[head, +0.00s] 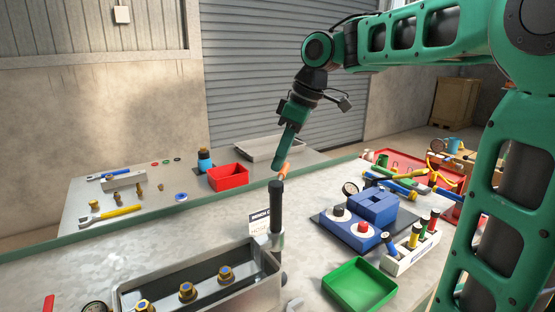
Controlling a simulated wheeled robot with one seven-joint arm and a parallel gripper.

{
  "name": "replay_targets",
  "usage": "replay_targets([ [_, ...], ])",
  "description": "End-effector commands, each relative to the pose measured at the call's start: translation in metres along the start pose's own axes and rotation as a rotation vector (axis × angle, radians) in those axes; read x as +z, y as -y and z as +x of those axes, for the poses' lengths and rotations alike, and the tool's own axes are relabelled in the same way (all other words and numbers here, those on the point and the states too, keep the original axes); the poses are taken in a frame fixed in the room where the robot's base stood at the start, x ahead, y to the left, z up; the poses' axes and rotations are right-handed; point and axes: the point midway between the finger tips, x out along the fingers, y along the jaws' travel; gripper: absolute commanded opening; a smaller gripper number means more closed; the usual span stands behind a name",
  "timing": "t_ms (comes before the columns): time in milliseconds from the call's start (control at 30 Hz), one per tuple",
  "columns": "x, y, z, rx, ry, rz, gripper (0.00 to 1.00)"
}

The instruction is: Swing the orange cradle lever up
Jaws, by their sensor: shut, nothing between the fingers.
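A small orange piece (284,171), which looks like the orange cradle lever, shows just above the top of a dark upright cylinder (276,208) near the middle of the head view. It slants up to the right. My gripper (278,166) points down from the green arm, and its fingertips are right at the orange piece's upper end. The fingers look closed together and hold nothing. I cannot tell whether they touch the orange piece. Where the orange piece joins its cradle is hidden.
A grey metal trough (200,279) with brass fittings stands in front. A green tray (359,285), a blue block unit (372,208) and a white holder (411,250) are to the right. A red bin (228,177) and tools lie behind.

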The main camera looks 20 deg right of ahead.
Motion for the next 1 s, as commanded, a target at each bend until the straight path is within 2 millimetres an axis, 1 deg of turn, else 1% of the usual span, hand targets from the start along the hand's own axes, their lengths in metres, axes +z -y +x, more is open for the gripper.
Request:
replay_targets([
  [167,0.003,0.000,0.000,0.011,0.001,0.032,0.00],
  [367,0.009,0.001,-0.003,0.043,0.001,0.117,0.00],
  [733,0.035,0.005,-0.013,0.157,0.001,0.426,0.00],
  [1000,0.053,0.014,-0.019,0.246,0.002,0.666,0.00],
])
